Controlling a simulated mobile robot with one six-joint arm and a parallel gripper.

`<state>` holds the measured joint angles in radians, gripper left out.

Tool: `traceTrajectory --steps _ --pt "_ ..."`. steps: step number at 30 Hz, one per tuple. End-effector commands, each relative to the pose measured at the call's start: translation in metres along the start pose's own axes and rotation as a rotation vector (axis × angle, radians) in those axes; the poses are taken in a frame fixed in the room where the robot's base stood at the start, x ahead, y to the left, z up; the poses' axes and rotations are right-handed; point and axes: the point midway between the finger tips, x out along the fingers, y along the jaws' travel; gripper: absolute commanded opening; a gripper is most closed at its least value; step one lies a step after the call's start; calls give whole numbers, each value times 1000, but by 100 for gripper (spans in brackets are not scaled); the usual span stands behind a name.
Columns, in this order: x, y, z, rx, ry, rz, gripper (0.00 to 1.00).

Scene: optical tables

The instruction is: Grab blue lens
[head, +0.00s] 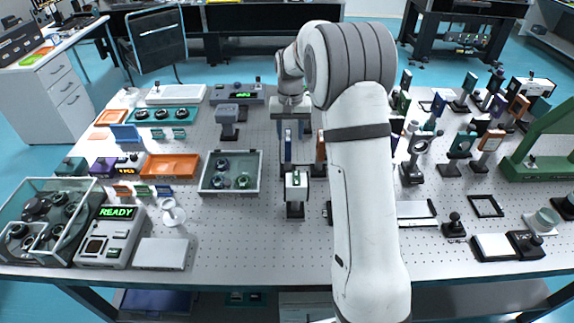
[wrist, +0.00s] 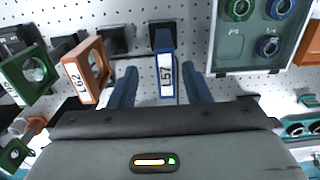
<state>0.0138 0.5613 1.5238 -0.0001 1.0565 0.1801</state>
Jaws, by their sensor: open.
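A blue rectangular lens mount (wrist: 166,75) labelled L57 stands on a dark base in the wrist view. My gripper (wrist: 161,80) is open, with one blue finger on each side of this mount and a gap on both sides. In the head view my gripper (head: 290,126) is over the middle of the table, and the blue lens mount (head: 288,146) stands just in front of it. Whether the frame holds glass is hard to tell.
An orange mount (wrist: 88,70) labelled 62 and a green mount (wrist: 28,74) stand close by to the left in the wrist view. A grey tray (wrist: 243,62) with ringed lenses lies to the right. A block on a post (head: 296,190) stands nearer in the head view.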

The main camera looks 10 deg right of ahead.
Motion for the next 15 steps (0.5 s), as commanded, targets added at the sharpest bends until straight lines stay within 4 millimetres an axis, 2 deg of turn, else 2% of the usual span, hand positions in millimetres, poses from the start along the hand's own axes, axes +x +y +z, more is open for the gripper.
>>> traceTrajectory --steps 10,15 --pt "46 -6 -4 1 -3 1 44" --pt "58 -6 -5 1 0 0 44"
